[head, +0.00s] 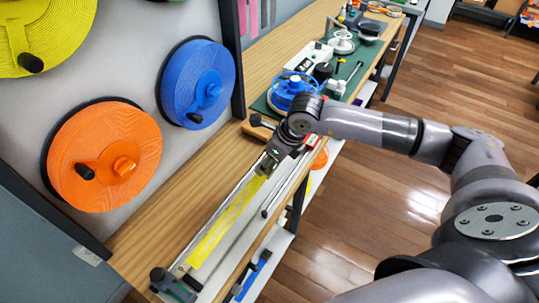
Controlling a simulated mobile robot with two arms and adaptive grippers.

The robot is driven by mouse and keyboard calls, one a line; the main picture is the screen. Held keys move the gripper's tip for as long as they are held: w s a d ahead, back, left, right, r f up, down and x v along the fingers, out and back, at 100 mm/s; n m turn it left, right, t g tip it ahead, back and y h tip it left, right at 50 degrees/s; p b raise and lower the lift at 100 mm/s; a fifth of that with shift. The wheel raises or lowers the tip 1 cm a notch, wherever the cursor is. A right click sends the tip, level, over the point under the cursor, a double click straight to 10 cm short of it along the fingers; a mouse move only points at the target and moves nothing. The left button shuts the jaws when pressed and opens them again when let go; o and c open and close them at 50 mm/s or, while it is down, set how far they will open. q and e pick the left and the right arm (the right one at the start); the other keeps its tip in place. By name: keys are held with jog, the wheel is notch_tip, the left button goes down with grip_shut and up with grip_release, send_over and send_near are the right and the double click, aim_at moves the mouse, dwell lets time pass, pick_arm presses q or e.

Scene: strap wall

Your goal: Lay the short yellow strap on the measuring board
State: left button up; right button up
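The short yellow strap (226,222) is stretched out lengthwise along the measuring board (183,268), a long, narrow pale board on the wooden bench. The strap's near end is close to the board's near end, by a dark clamp-like fitting (172,286). Its far end reaches the fingertips of my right gripper (267,166), which appears shut on it. I cannot tell whether the strap touches the board along its whole length. My arm hides part of the board's far end. My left gripper is not in view.
Large yellow (45,35), orange (104,157) and blue (198,84) reels hang on the wall panel. A smaller blue reel (295,92) and tools occupy a green mat (350,72) further along the bench. Bare wood (165,215) lies between wall and board.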

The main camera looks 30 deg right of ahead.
notch_tip(320, 180, down, 4)
jog(key=shift+r+b, duration=0.25)
jog(key=shift+b, duration=0.55)
notch_tip(320, 180, down, 4)
jog(key=b, duration=0.3)
jog(key=shift+r, duration=0.2)
jog(key=shift+f+b, duration=0.15)
jog(key=shift+b, duration=0.3)
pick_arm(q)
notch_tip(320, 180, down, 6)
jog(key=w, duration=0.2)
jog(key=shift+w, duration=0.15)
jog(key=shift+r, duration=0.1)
pick_arm(e)
jog(key=o, duration=0.8)
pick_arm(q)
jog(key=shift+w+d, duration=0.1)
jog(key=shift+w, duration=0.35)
pick_arm(e)
jog(key=o, duration=0.5)
